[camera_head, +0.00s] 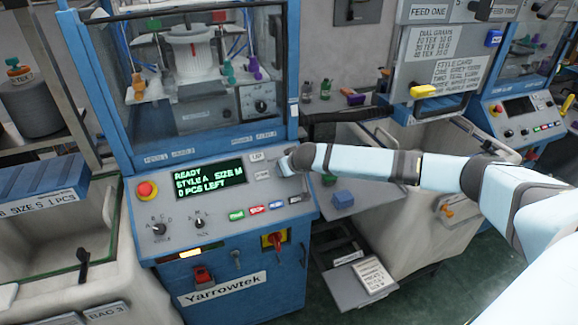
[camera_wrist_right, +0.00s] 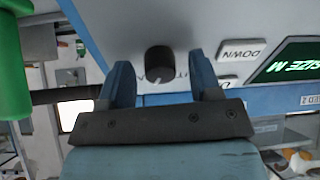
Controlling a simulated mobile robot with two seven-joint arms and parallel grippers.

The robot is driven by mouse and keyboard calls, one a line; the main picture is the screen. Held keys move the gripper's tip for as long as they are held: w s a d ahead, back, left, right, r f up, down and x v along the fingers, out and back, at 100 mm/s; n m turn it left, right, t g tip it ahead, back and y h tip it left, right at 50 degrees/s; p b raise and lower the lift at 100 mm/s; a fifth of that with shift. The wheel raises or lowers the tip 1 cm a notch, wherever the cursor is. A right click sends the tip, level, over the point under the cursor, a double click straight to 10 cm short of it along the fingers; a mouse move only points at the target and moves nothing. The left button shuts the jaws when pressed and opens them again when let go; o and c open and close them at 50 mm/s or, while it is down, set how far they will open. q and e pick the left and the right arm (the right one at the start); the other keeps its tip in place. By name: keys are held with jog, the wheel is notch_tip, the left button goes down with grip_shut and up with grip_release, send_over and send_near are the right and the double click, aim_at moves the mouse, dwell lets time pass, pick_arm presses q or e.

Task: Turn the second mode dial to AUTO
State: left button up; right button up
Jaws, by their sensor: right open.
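My right gripper (camera_wrist_right: 165,85) is open, with one blue finger on each side of the knob. Whether the fingers touch it I cannot tell. In the head view my right gripper (camera_head: 287,162) is at the right end of the near machine's control panel (camera_head: 215,212) and hides this knob. Two other dials, a left one (camera_head: 158,228) and a right one (camera_head: 199,223), sit lower on that panel.
A display (camera_head: 210,179) reads READY, STYLE A, SIZE M, 0 PCS LEFT. A red mushroom button (camera_head: 147,190) is left of it. Small coloured buttons (camera_head: 256,210) line the panel's lower edge. A second machine's panel (camera_head: 520,116) stands at the right. A glazed cabinet (camera_head: 190,70) rises behind.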

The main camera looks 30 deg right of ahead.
jog(key=c, duration=0.9)
jog(key=shift+c, duration=0.2)
